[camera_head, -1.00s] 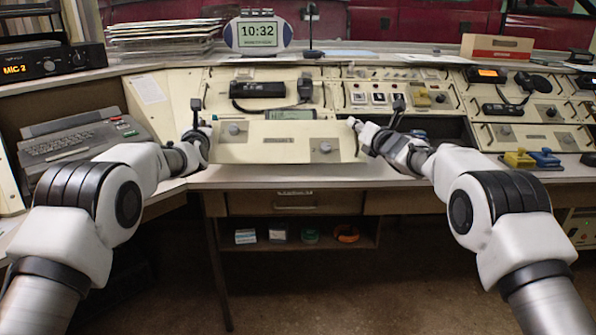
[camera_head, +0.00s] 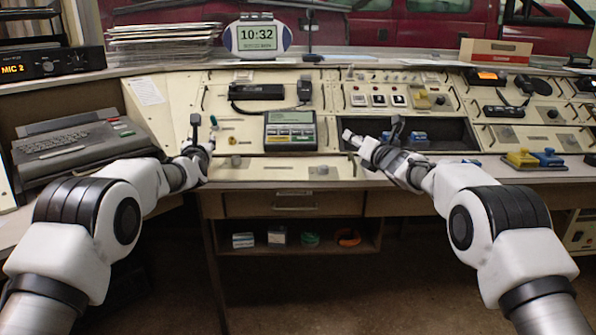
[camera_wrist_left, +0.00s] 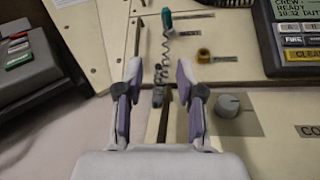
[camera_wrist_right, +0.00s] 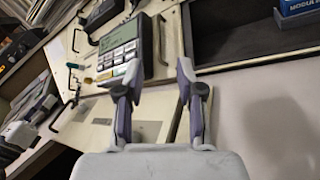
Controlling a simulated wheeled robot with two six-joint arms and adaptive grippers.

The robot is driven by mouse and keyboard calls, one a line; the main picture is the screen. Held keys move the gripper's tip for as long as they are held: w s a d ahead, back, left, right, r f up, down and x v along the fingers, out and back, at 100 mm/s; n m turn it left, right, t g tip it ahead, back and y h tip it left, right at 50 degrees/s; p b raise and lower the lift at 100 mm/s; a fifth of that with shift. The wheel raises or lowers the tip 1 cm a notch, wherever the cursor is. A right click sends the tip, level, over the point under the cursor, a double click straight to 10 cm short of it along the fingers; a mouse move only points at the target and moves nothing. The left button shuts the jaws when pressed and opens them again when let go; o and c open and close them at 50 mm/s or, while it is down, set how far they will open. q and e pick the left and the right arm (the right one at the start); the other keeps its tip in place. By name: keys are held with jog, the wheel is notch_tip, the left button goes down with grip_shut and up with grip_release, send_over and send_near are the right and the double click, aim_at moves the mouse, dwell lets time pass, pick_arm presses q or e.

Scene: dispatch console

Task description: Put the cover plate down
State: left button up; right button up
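The cream cover plate (camera_head: 270,173) lies low along the front of the console, strongly foreshortened in the head view. Part of it, with a grey knob and cut-off lettering, shows in the left wrist view (camera_wrist_left: 265,122). Its other end shows in the right wrist view (camera_wrist_right: 150,131). My left gripper (camera_head: 208,146) is at the plate's left end, its fingers (camera_wrist_left: 163,98) apart on both sides of a narrow dark bar. My right gripper (camera_head: 350,144) is at the right end, its fingers (camera_wrist_right: 160,92) apart around the plate's edge strip. Neither visibly clamps the plate.
A keypad terminal (camera_head: 290,132) stands behind the plate. A dark open bay (camera_head: 445,133) with blue items lies beyond my right gripper. A keyboard unit (camera_head: 75,150) is at the left.

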pick_arm(q)
jog(key=shift+s+f, duration=0.1)
jog(key=shift+s, duration=0.1)
pick_arm(e)
jog(key=shift+w+f, duration=0.1)
pick_arm(q)
jog(key=s+d, duration=0.1)
jog(key=s, duration=1)
jog(key=shift+s+d, duration=0.25)
pick_arm(e)
jog(key=v, duration=1.2)
jog(key=shift+a, duration=0.1)
